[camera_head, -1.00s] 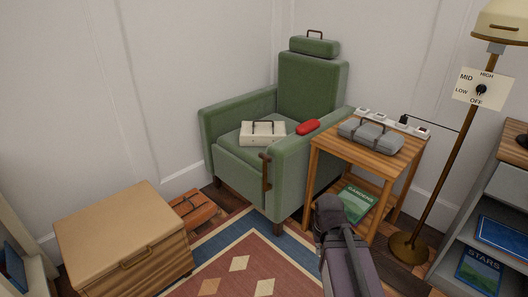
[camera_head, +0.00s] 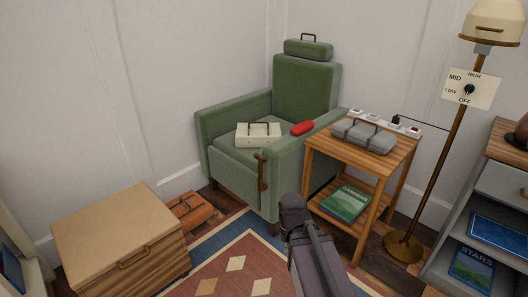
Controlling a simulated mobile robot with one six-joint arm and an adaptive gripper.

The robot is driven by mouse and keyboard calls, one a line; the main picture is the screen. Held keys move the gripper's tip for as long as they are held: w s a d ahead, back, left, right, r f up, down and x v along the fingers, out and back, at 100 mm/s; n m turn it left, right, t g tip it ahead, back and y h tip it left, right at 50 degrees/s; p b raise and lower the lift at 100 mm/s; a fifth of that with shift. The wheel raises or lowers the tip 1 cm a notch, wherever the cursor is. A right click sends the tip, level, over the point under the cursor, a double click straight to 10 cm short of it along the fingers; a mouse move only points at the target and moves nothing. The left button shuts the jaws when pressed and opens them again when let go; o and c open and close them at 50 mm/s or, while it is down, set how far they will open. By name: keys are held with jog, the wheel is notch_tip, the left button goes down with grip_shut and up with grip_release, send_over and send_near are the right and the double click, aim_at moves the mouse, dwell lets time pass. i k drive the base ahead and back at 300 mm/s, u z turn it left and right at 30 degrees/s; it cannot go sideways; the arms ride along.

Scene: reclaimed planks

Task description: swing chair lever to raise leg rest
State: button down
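The green armchair (camera_head: 235,165) stands in the corner with its leg rest down. Its brown lever (camera_head: 262,172) is upright on the outer front side of the right-hand armrest. A cream case with a handle (camera_head: 258,135) lies on the seat, and a red object (camera_head: 302,128) lies on the right armrest. My arm reaches up from the bottom of the picture, and its dark end (camera_head: 293,208) is below and to the right of the lever, apart from it in the picture. The gripper's fingers cannot be made out.
A wooden side table (camera_head: 350,150) stands close to the chair's right. A floor lamp (camera_head: 430,180) and grey shelf (camera_head: 455,235) are farther right. A tan chest (camera_head: 120,225) and orange case (camera_head: 188,212) are at left. The patterned rug (camera_head: 225,265) is clear in front.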

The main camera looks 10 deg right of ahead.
aim_at(262, 187)
jog(key=i, duration=1)
